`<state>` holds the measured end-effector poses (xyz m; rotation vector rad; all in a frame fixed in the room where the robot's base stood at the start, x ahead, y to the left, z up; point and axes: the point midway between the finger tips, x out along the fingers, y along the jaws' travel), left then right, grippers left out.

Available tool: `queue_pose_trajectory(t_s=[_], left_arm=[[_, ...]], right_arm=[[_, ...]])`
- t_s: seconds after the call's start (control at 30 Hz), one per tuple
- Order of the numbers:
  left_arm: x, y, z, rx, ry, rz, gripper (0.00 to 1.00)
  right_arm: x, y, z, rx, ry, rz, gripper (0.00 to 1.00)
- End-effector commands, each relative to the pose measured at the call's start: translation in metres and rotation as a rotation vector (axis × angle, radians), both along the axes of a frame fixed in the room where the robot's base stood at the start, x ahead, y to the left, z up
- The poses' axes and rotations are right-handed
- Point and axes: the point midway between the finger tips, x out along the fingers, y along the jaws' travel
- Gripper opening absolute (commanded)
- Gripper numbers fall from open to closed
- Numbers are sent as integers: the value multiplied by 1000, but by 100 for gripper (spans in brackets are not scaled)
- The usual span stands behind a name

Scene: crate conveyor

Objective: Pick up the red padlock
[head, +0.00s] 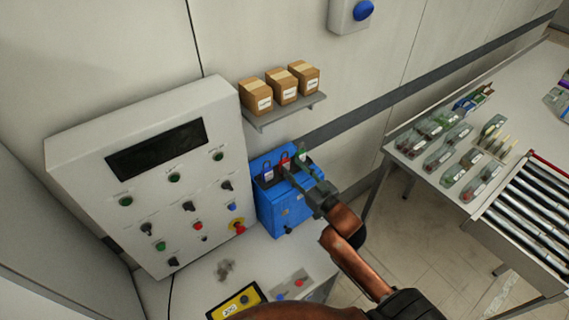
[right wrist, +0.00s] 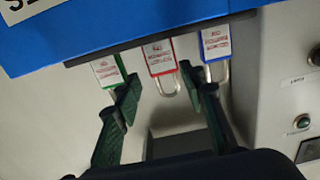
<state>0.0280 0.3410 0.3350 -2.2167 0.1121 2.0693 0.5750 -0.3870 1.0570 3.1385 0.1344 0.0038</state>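The red padlock (head: 285,162) hangs on the blue lockout box, between a blue padlock (head: 268,172) and a green padlock (head: 303,152). In the right wrist view the red padlock (right wrist: 159,57) has a white label, and its shackle points toward my gripper. My right gripper (head: 302,177) reaches in from the lower right. Its two green fingers (right wrist: 160,88) are apart, one to each side of the red padlock's shackle, with nothing clamped. The fingertips also lie near the green padlock (right wrist: 108,70) and the blue padlock (right wrist: 215,42). My left gripper is out of view.
The blue lockout box (head: 285,210) stands beside a grey control panel (head: 150,180) with buttons. A wall shelf (head: 285,111) with three cartons is above it. A roller conveyor (head: 530,220) and a table with small parts are at the right.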

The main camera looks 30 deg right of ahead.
Motion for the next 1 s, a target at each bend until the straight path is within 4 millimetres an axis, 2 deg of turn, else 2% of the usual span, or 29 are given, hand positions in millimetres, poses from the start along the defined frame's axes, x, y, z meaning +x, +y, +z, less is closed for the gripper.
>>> queue_pose_trajectory(t_s=[0.1, 0.3, 0.5, 0.63, 1.0], left_arm=[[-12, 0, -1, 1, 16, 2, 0], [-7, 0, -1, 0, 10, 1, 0], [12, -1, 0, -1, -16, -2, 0], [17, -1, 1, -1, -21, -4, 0], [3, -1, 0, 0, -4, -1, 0]], right_arm=[[17, 5, -3, 2, -1, 3, 38], [43, 8, -6, 1, 0, 1, 38], [48, 8, -7, 1, 1, 0, 38], [47, 7, -7, 1, 1, -1, 37], [47, 6, -7, 1, 1, -2, 12]])
